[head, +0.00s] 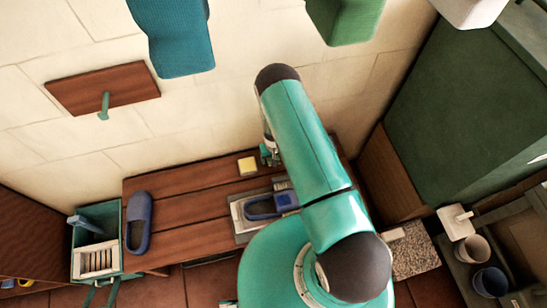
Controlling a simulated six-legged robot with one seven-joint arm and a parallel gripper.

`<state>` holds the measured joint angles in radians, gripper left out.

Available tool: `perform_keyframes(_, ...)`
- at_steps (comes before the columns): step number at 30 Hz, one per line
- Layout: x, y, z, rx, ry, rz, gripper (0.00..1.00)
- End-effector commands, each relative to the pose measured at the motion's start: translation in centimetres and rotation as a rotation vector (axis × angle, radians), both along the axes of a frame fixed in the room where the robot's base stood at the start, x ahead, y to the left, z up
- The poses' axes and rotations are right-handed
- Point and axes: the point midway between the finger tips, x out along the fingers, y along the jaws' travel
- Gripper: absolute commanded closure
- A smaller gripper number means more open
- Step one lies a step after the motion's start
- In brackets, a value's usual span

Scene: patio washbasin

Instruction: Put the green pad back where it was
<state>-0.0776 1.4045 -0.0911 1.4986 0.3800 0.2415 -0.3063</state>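I cannot clearly pick out a green pad. A small green patch beside my gripper (268,153) could be part of the gripper or something at it; it is too small to tell. My gripper is mostly hidden behind my teal arm, and its fingers cannot be made out as open or shut. It is over the back of the brown plank bench (190,200), just right of a yellow block (247,165) like a sponge. A grey tray (238,218) on the bench holds a blue clog-like thing (262,207), partly covered by my arm.
A blue clog (138,222) lies on the bench's left end, beside a green crate (118,253). A wooden board with a green peg (104,105) is on the wall. Teal (175,38), green (345,20) and white (470,10) objects are at the top. Cups (489,281) stand right.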

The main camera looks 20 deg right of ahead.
Motion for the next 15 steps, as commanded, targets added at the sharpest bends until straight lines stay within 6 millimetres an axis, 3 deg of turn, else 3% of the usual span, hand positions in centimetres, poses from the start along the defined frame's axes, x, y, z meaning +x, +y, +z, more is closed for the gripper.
perform_keyframes(5,0.1,0.0,1.2,0.000,-0.002,0.000,0.29)
perform_keyframes(15,0.0,0.0,7.6,0.000,-0.002,0.000,0.29)
